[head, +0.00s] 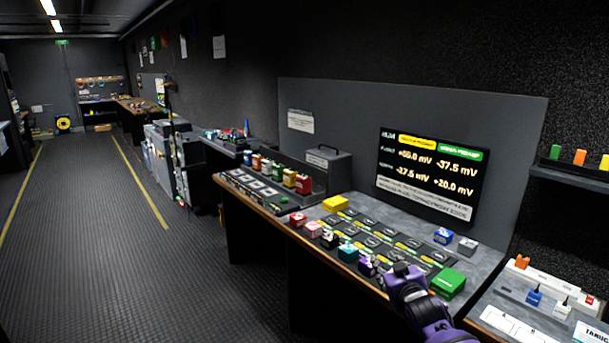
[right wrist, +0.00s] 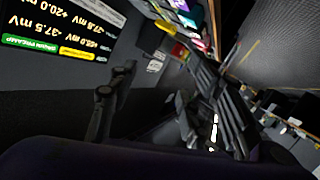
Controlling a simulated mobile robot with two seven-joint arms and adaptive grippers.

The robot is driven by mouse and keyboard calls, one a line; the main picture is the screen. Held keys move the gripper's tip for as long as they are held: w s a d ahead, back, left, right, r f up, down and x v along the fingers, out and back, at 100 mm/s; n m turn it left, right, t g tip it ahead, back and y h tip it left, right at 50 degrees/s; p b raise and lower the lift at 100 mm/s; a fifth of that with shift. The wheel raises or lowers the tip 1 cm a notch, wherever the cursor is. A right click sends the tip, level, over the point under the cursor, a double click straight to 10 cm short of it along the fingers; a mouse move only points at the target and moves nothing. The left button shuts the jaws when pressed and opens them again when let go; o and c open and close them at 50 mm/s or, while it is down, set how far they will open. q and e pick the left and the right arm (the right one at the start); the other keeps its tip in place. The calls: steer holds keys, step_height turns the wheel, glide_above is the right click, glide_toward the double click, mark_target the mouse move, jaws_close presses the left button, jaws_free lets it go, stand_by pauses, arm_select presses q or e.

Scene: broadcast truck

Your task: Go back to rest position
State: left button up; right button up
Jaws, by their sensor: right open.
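My right gripper (head: 388,270) is purple and dark and reaches in from the lower right over the front edge of the workbench (head: 262,213). Its dark fingers (right wrist: 165,95) stand apart in the right wrist view, with nothing seen between them. In the head view it is beside a small purple block (head: 366,266) and left of a green block (head: 448,283). Whether it touches the purple block I cannot tell. My left gripper is not in view.
Several coloured blocks stand along the bench, including a yellow one (head: 335,203) and a teal one (head: 347,252). A screen (head: 428,177) with mV readings stands behind. A white strip (head: 560,290) lies on the right-hand bench. The aisle floor (head: 90,240) at left is clear.

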steer(key=s+a+f+g, duration=0.2)
steer(key=s+f+g, duration=0.1)
steer(key=s+f, duration=1.8)
steer(key=s+a+f+m+g, duration=0.1)
steer(key=s+f, duration=0.2)
steer(key=s, duration=1.2)
steer(key=s+a+f+m+g, duration=0.2)
steer(key=s+f, duration=0.1)
steer(key=s, duration=1.3)
steer(key=shift+a+m, duration=0.2)
steer(key=shift+m, duration=0.1)
steer(key=shift+f, duration=0.1)
steer(key=shift+c, duration=0.6)
